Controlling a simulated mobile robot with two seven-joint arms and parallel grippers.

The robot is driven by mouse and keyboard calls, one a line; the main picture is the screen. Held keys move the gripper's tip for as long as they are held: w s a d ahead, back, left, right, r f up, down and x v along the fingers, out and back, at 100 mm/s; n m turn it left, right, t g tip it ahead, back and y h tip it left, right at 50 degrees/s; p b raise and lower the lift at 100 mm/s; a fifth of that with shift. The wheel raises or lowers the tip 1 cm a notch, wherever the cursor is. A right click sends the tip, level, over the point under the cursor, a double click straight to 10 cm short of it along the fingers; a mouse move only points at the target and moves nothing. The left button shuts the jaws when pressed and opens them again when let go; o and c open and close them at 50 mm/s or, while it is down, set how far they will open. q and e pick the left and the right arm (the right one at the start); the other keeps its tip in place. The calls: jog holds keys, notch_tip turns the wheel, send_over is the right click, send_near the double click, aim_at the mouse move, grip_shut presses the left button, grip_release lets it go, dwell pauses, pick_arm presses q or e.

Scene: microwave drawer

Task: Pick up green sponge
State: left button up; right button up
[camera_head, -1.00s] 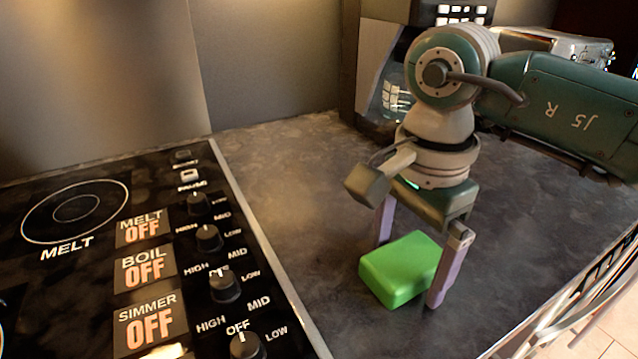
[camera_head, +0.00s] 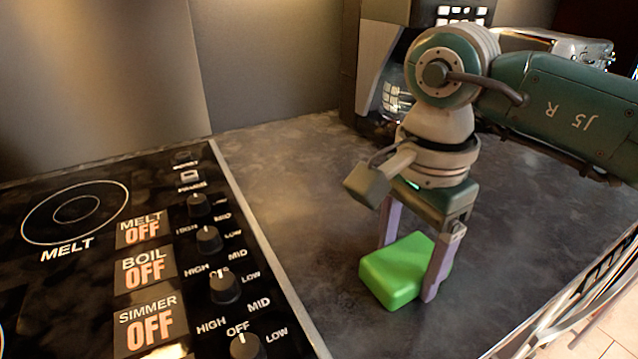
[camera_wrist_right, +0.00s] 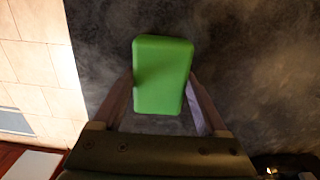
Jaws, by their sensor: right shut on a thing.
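The green sponge (camera_head: 396,272) lies on the dark countertop, to the right of the cooktop. My right gripper (camera_head: 409,270) reaches down over it, with one finger on its far side and one on its near right side. The fingers are shut on the sponge. In the right wrist view the sponge (camera_wrist_right: 163,75) sits between the two fingertips (camera_wrist_right: 160,95), one on each side. The sponge seems to rest on the counter. My left gripper is not in view.
A black cooktop (camera_head: 75,290) with several knobs fills the left side. A coffee-maker-like appliance (camera_head: 385,60) stands at the back behind my right arm. The counter (camera_head: 300,190) around the sponge is clear. Its edge runs along the lower right.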

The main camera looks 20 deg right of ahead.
aim_at(408, 258)
notch_tip(408, 258, up, 20)
jog(key=p, duration=0.2)
dwell(0.4)
